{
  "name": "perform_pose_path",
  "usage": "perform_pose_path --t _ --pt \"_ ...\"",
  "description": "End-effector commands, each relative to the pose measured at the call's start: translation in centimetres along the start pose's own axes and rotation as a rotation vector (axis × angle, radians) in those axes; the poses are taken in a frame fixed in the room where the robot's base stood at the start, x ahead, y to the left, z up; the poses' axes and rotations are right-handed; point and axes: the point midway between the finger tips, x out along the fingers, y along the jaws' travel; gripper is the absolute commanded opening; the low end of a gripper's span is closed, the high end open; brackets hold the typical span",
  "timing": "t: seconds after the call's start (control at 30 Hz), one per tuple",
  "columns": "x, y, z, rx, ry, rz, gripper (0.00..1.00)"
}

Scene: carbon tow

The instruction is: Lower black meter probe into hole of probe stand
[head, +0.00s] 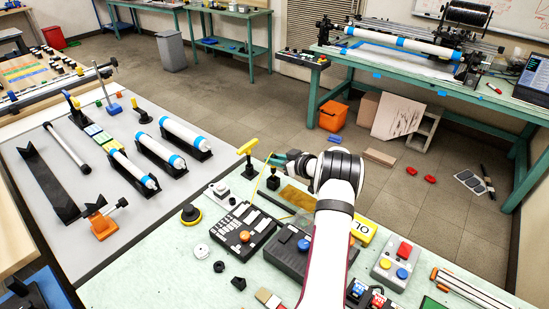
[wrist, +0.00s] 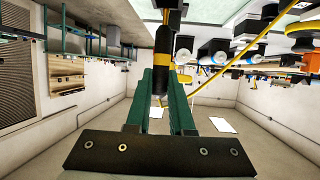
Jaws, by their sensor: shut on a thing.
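My gripper (head: 281,158) is over the pale green bench in the head view, its green fingers pointing left. A small black upright piece (head: 273,181), seemingly the probe stand, is just below the fingers in the head view. The probe is barely visible there.
A yellow T-handled tool (head: 248,148) stands left of the gripper. A yellow cord (head: 257,187) hangs close by. A black button box (head: 243,231) and yellow-based knob (head: 190,214) are nearer. White rollers (head: 185,136) lie on the grey table.

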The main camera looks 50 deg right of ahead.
Motion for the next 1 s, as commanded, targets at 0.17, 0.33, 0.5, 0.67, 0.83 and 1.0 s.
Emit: perform_pose_path --t 0.17,0.33,0.5,0.67,0.83,1.0 --pt "0.2 0.0 0.4 -0.001 0.0 0.0 0.0" --pt "0.3 0.0 0.8 0.0 0.0 -0.001 0.0" --pt "0.5 0.0 1.2 0.0 -0.001 -0.001 0.0" --pt "0.6 0.0 1.6 0.0 0.0 0.0 0.0" --pt "0.8 0.0 2.0 -0.001 0.0 0.0 0.0" --pt "1.0 0.0 2.4 -0.001 0.0 0.0 0.0"
